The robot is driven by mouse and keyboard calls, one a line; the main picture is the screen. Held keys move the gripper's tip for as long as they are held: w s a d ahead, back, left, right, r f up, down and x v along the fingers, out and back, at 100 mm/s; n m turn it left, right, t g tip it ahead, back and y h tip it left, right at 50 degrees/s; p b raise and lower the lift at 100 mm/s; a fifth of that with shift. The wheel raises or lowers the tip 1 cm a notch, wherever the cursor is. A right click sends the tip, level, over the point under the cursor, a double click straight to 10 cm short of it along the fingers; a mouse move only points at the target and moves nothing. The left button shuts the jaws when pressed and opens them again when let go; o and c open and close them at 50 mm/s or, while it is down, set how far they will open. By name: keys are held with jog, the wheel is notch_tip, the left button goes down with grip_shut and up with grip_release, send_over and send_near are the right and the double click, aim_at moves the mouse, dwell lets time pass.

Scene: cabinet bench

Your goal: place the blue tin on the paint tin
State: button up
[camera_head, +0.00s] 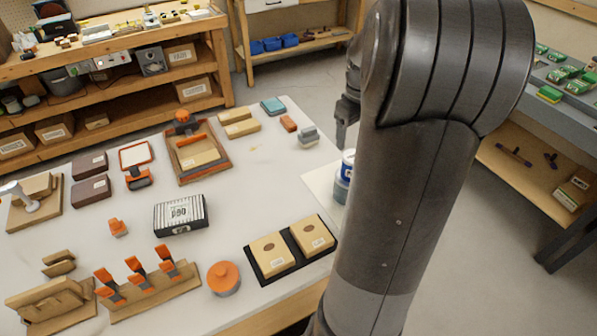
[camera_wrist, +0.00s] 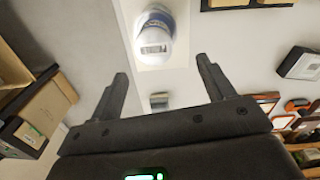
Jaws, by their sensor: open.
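A blue tin (camera_head: 348,162) with a white label and pale top stands upright at the table's right edge, partly hidden behind my arm. Directly beneath it in the head view is a grey-blue tin (camera_head: 341,189), which looks like the paint tin; the blue tin appears to rest on it. In the wrist view a whitish tin with a label and blue band (camera_wrist: 154,40) lies beyond my fingertips. My gripper (camera_wrist: 162,66) is open and empty, with the tin clear of both fingers. In the head view my gripper (camera_head: 346,112) is above the tins, partly hidden by my arm.
The tins stand on a pale mat (camera_head: 319,183) on the white table. A black tray with two boxes (camera_head: 262,277) lies in front, with a striped box (camera_head: 180,214) to the left.

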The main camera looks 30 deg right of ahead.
jog(key=s+a+r+t+h, duration=0.1)
jog(key=a+r, duration=0.4)
jog(key=a, duration=0.5)
jog(key=s+a+r+m+t, duration=0.1)
jog(key=s+a+t, duration=0.1)
jog(key=s+a, duration=0.4)
jog(key=s+a+r+t+y, duration=0.1)
jog(key=s+a+t, duration=0.1)
jog(key=s+a, duration=0.5)
jog(key=a, duration=0.5)
jog(key=shift+a+r+m+t, duration=0.2)
jog(key=shift+r+m+t, duration=0.1)
jog(key=shift+m, duration=0.1)
